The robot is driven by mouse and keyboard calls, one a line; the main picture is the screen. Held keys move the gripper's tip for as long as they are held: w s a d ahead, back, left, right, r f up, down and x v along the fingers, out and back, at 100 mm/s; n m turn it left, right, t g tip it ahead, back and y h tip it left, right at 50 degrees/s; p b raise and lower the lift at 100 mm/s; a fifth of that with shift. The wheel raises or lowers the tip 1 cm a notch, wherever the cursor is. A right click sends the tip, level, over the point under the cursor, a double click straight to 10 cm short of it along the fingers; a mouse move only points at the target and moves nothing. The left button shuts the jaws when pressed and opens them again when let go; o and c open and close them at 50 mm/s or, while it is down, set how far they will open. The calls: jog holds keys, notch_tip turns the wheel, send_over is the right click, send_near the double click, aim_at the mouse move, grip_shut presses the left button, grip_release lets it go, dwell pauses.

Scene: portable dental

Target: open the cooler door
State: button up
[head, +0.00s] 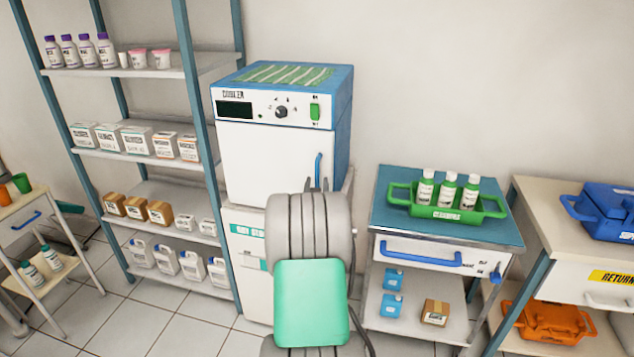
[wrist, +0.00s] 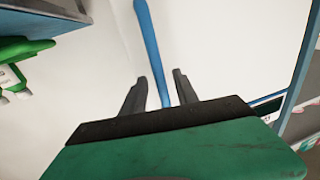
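The cooler (head: 275,160) is a white box with a blue top and side, standing on a white cabinet between the shelf rack and a trolley. Its white door (head: 262,163) looks shut. A blue vertical handle (head: 319,172) is on the door's right side; it also shows in the wrist view (wrist: 149,40). My gripper (head: 318,184) is at the handle's lower end, partly hidden by my arm. In the wrist view my gripper (wrist: 158,92) is open, its two dark fingers on either side of the blue handle with gaps to both.
A tall shelf rack (head: 196,120) with bottles and boxes stands left of the cooler. A trolley (head: 385,215) with a green tray (head: 447,212) of bottles stands on the right. Further right is a table with a blue case (head: 605,208). Tiled floor (head: 190,332) shows below.

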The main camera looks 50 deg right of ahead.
jog(key=shift+x, duration=0.85)
jog(key=shift+c, duration=0.3)
grip_shut()
dwell(0.5)
